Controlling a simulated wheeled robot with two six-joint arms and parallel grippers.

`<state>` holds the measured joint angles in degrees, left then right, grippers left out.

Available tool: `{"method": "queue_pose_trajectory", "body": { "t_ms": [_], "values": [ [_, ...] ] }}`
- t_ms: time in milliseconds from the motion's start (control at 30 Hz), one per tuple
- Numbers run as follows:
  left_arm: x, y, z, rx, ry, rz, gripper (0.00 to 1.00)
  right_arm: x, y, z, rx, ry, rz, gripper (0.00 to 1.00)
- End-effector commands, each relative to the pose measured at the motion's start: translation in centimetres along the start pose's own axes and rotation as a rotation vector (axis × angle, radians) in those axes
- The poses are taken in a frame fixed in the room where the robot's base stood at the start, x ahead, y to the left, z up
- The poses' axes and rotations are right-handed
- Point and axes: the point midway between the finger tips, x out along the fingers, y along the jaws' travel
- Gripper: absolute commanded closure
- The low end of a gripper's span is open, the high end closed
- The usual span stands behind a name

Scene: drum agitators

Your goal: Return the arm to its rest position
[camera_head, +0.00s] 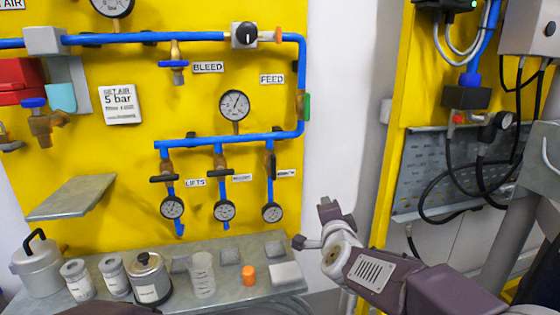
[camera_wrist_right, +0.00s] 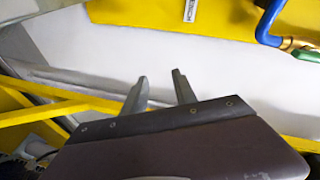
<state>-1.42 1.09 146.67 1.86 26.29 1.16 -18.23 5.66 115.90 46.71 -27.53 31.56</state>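My right arm (camera_head: 375,275) comes in from the lower right in the head view. My right gripper (camera_head: 312,223) is raised in front of the white wall, to the right of the shelf and its jars. In the right wrist view the two fingers of my right gripper (camera_wrist_right: 162,83) stand apart with nothing between them, against a pale wall. My left gripper does not show in either view.
A yellow panel (camera_head: 75,170) carries blue pipes, valves and gauges. A grey shelf (camera_head: 235,290) below holds jars, a beaker and an orange cap (camera_head: 248,275). At right stands a yellow frame (camera_head: 392,150) with a perforated plate (camera_head: 420,170) and black hoses.

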Motion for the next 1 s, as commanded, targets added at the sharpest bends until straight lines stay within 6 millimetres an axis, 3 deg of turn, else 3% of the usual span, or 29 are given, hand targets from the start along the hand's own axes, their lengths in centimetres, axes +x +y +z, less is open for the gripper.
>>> {"method": "queue_pose_trajectory", "body": {
  "t_ms": [33, 100, 200, 300, 400, 600, 700, 1000],
  "values": [
    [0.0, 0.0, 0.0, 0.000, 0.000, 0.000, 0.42, -0.3, 4.7, -1.3, -0.114, -0.037, 0.100, 0.66],
    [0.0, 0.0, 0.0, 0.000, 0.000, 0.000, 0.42, -1.8, 11.0, -1.4, -0.282, -0.142, 0.240, 0.66],
    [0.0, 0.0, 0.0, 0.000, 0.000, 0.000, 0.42, -5.5, 18.8, -0.5, -0.480, -0.322, 0.416, 0.66],
    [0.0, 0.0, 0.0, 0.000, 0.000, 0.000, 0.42, -9.7, 24.6, 0.8, -0.635, -0.507, 0.547, 0.66],
    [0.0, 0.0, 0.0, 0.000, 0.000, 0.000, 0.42, -14.0, 28.7, 2.1, -0.769, -0.691, 0.639, 0.66],
    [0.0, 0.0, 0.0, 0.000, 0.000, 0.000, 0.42, -22.8, 34.3, 2.9, -1.036, -1.096, 0.772, 0.66],
    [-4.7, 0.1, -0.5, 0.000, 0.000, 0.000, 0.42, -23.8, 29.9, 1.4, -1.055, -1.117, 0.761, 0.66],
    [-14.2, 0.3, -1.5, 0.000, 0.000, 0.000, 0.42, -25.6, 21.0, -1.6, -1.051, -1.113, 0.761, 0.66]
  ]
}}
